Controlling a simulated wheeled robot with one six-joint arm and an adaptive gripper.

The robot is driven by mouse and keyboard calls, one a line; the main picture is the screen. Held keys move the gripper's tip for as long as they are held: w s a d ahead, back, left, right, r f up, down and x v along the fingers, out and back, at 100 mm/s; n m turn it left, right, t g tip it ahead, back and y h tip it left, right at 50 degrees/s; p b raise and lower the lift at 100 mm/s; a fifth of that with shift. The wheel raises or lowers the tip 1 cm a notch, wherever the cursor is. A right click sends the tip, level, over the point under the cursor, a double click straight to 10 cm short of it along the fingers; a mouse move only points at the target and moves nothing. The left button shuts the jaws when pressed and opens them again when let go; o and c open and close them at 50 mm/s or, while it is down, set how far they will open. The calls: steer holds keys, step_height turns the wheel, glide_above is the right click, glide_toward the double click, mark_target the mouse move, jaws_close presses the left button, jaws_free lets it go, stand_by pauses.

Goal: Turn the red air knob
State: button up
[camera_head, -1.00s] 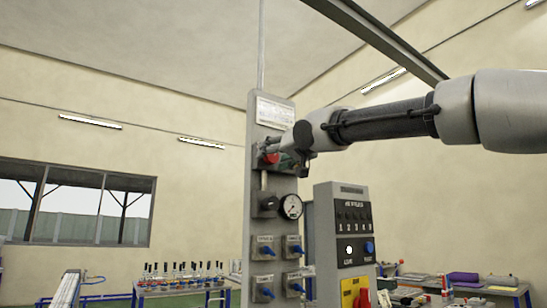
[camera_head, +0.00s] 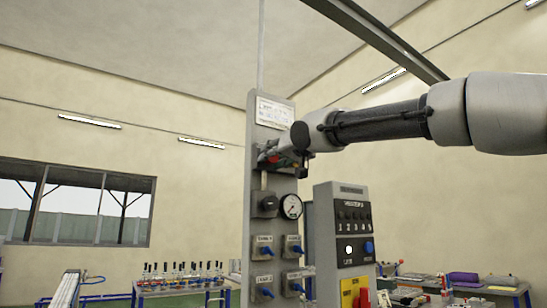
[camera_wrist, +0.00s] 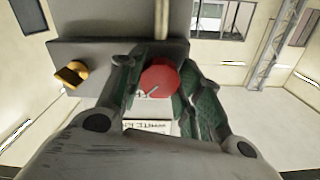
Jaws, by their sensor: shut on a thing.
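The red air knob (camera_wrist: 160,79) is round and shows between my gripper's fingers in the wrist view, with a pale mark on its face. In the head view the red knob (camera_head: 282,162) is mostly hidden by my gripper. My gripper (camera_head: 284,160) reaches in from the right to the upper part of the grey panel (camera_head: 252,190). In the wrist view my gripper (camera_wrist: 157,82) has its green-padded fingers closed on the knob from both sides.
Below the knob are a pressure gauge (camera_head: 291,206) and several blue-handled valves (camera_head: 264,252). A grey control box (camera_head: 329,215) with switches stands to the right. In the wrist view a yellow fitting (camera_wrist: 71,74) juts out at the left.

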steer(key=shift+n, duration=8.6)
steer(key=o, duration=1)
steer(key=v, duration=1.2)
